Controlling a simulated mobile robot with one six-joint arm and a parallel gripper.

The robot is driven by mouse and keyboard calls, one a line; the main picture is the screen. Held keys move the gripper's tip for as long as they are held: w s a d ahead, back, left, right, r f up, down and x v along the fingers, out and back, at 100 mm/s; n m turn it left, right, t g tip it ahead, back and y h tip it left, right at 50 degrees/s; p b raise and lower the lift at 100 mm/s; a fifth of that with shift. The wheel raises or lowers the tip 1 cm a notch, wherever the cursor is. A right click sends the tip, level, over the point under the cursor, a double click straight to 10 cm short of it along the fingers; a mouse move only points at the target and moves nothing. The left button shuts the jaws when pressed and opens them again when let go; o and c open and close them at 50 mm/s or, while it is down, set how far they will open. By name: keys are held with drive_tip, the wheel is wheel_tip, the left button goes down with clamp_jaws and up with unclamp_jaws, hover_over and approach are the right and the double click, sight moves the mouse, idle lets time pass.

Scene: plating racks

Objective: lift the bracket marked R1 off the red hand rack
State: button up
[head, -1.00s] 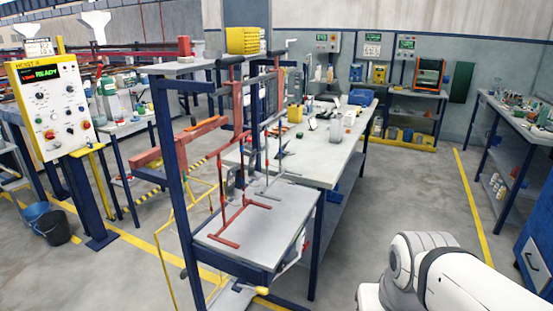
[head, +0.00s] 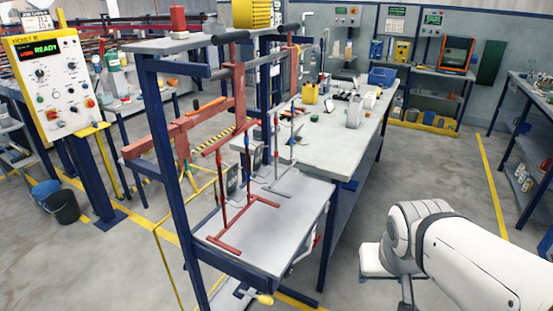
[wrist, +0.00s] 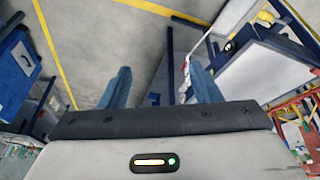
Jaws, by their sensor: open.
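The red hand rack (head: 224,245) stands upright on a grey shelf inside a blue-legged stand, left of centre in the head view. A grey plate-like bracket (head: 232,181) shows at the rack's uprights, with another grey piece (head: 258,158) behind it. No R1 mark can be read, so I cannot tell which bracket bears it. In the head view my arm is at the lower right, well apart from the rack.
The stand's grey shelf (head: 275,255) has blue posts and an overhead beam around the rack. A grey rack (head: 288,188) stands beside the red one. A long workbench (head: 335,155) lies behind. A control panel (head: 48,85) and buckets (head: 62,205) are left.

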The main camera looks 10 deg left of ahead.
sight(220, 167)
drive_tip(key=shift+o, duration=0.3)
drive_tip(key=w+r+n+t, duration=0.1)
drive_tip(key=w+r+t, duration=0.1)
drive_tip(key=w, duration=0.6)
drive_tip(key=shift+w+a+t, duration=0.15)
drive_tip(key=shift+a+t, duration=0.05)
drive_tip(key=shift+t, duration=0.6)
drive_tip(key=w+a+r+n+t+y, duration=0.5)
drive_tip(key=w+a+r+y, duration=0.1)
drive_tip(key=w+a, duration=0.5)
drive_tip(key=s+a+n+g+y, duration=0.1)
drive_tip(key=a+n+g+y, duration=0.1)
drive_tip(key=a, duration=0.5)
drive_tip(key=s+a+r+n+g+y, duration=0.1)
drive_tip(key=a+n+g+y, duration=0.1)
drive_tip(key=a+y, duration=0.3)
drive_tip(key=s+a+r+n+g+y+p, duration=0.1)
drive_tip(key=a+n+g+y, duration=0.1)
drive_tip(key=a, duration=0.7)
drive_tip(key=shift+a+r+n+y, duration=0.15)
drive_tip(key=shift+n+y, duration=0.2)
drive_tip(key=shift+y, duration=0.2)
drive_tip(key=shift+a+r+n+y, duration=0.1)
drive_tip(key=shift+n+y, duration=0.25)
drive_tip(key=shift+y, duration=0.2)
